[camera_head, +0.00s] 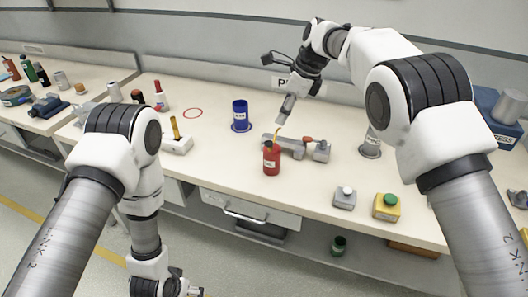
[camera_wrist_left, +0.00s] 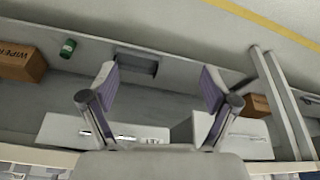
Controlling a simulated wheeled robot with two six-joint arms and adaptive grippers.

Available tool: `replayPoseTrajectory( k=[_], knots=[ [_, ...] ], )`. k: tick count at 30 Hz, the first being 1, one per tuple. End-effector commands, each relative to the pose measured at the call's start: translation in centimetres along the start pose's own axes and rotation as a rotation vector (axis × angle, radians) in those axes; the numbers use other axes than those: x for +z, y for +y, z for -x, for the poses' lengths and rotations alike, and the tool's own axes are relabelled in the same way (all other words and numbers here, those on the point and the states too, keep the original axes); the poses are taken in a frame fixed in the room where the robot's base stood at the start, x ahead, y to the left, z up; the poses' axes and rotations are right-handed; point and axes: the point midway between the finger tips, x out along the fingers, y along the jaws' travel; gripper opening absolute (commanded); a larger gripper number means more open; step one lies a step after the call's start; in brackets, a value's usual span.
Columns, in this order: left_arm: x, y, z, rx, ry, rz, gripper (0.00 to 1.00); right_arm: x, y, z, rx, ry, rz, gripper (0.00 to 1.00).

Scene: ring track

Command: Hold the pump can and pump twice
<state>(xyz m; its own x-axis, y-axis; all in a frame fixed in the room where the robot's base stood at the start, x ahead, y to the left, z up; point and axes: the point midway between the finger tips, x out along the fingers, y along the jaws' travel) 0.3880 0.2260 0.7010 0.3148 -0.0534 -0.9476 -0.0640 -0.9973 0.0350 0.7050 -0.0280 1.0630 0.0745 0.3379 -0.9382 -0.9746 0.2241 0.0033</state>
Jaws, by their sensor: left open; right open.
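The pump can (camera_head: 271,160) is a red can with a pale label and a thin orange spout. It stands upright on the bench near its front edge, in the middle of the head view. My right gripper (camera_head: 281,80) is open above and behind the can, apart from it. Its fingertips are small and hard to make out. My left gripper (camera_wrist_left: 158,80) is open and empty in the left wrist view, facing the lower shelf and floor. In the head view it shows only partly at the bottom edge, below the bench and far from the can.
A grey metal device (camera_head: 295,146) lies just behind the can. A blue cup (camera_head: 240,113) stands to its left, and a white block with a yellow-handled tool (camera_head: 177,144) farther left. A drawer (camera_head: 250,212) is below the bench.

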Motion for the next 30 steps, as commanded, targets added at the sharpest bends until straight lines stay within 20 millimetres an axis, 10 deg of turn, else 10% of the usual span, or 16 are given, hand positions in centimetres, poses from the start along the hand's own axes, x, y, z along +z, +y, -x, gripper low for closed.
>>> replayPoseTrajectory(
  k=[9,15,22,30],
  knots=[
    [-21.6,8.1,1.2,0.134,0.504,-0.193,0.87,-0.1,-0.1,-0.3,0.003,0.001,-0.001,0.42],
    [-31.1,14.6,5.7,0.232,0.747,-0.308,0.87,-0.1,-0.1,-0.3,0.003,0.001,-0.001,0.42],
    [-34.8,17.9,8.0,0.282,0.848,-0.361,0.87,-0.1,-0.1,-0.3,0.003,0.001,-0.001,0.42],
    [-37.6,19.5,5.4,0.284,0.849,-0.360,0.87,-0.1,-0.1,-0.3,0.003,0.001,-0.001,0.42]
  ],
)
